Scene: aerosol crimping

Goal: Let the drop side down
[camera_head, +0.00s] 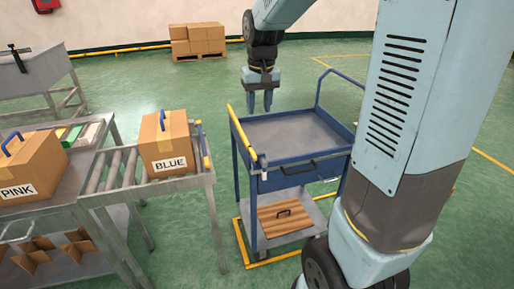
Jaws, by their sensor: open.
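A blue trolley (254,180) stands right of centre, with an empty grey top tray (293,134). Its left side carries a sloping yellow bar (245,135). Its near side is a blue panel (279,181) with a black handle (298,168). I cannot tell for certain which of these belongs to the drop side; the near panel stands upright. My gripper (259,108) points down with its two fingers apart and empty. It appears above the tray's far left part, touching nothing that I can see. My arm hides part of the trolley's right side.
A roller conveyor (115,172) left of the trolley carries a BLUE carton (166,143). A PINK carton (30,168) sits on the bench further left. The trolley's lower shelf (317,208) holds a wooden board (286,219). Green floor is clear behind the trolley.

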